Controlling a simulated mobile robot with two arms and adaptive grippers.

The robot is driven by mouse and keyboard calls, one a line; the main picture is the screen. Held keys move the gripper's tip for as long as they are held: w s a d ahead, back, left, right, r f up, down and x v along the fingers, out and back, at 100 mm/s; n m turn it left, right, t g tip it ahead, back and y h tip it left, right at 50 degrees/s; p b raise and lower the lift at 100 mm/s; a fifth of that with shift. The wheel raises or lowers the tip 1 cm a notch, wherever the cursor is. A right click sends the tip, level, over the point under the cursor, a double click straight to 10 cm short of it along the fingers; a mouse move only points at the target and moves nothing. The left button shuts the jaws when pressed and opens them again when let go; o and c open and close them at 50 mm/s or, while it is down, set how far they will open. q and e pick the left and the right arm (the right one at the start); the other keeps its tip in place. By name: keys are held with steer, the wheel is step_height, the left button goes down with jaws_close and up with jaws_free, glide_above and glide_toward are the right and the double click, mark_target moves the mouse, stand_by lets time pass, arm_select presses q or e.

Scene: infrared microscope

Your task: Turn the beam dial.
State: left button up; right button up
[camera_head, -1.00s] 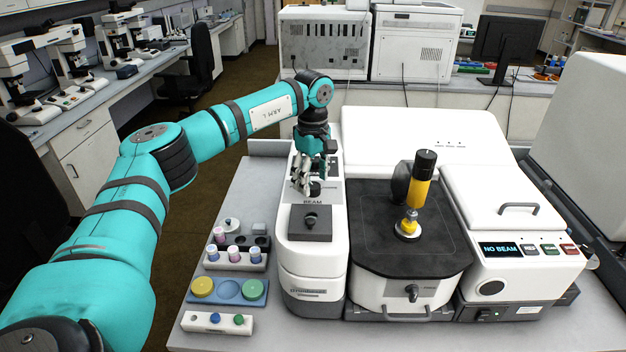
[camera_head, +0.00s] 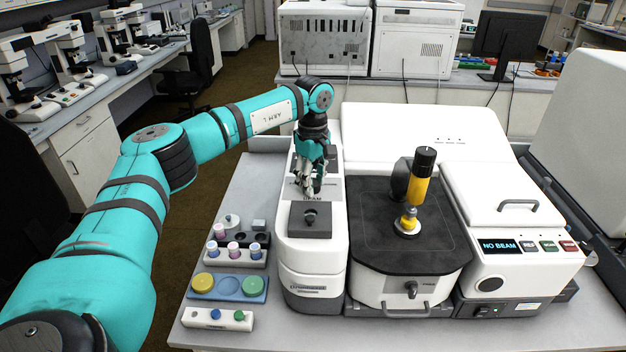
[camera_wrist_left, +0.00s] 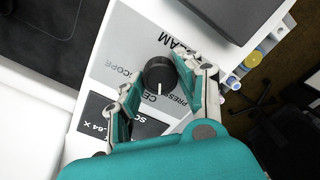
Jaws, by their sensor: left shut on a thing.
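The beam dial is a round black knob with a white pointer line (camera_wrist_left: 160,76), on a grey plate beside the BEAM lettering in the left wrist view. Its pointer points toward the bottom of that picture. My left gripper (camera_wrist_left: 158,92) is shut on the dial, with a finger on either side of it. In the head view my left gripper (camera_head: 308,186) points down at the top of the white unit (camera_head: 318,258), just behind the BEAM label, and its fingers largely hide the dial. The display (camera_head: 500,246) reads NO BEAM. My right gripper is not in view.
To the right, a yellow-and-black upright part (camera_head: 416,190) stands on the black stage (camera_head: 372,243). Small vials and a blue tray (camera_head: 228,287) lie on the bench at left.

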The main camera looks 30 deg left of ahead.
arm_select(q)
steer(key=n, duration=0.3)
steer(key=shift+p, duration=0.3)
steer(key=shift+n, duration=1.4)
steer(key=o, duration=1.1)
steer(key=shift+o, duration=0.2)
step_height(320, 180, up, 12)
